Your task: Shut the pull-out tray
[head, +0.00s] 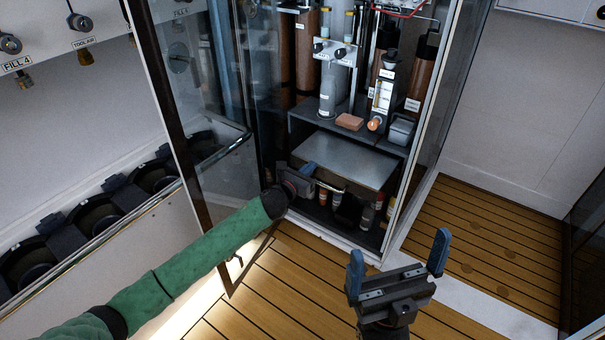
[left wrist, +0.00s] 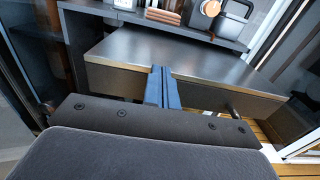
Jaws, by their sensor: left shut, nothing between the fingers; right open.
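The pull-out tray (head: 347,160) is a grey metal-topped box low in the open cabinet. It protrudes from under a shelf, with a bar handle (head: 331,187) on its front. In the left wrist view the tray (left wrist: 180,55) spans the middle of the picture. My left gripper (head: 309,167) is shut and empty at the left part of the tray's front. Its blue fingers in the left wrist view (left wrist: 163,85) overlap the front edge; I cannot tell whether they touch it. My right gripper (head: 399,248) is open and empty above the floor, in front of the cabinet.
A glass door (head: 185,110) stands open on the cabinet's left, close to my left arm. The shelf (head: 325,130) above the tray holds an orange block (head: 350,122) and a grey box (head: 402,129). Bottles (head: 367,216) stand below the tray. The wooden floor (head: 300,280) is clear.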

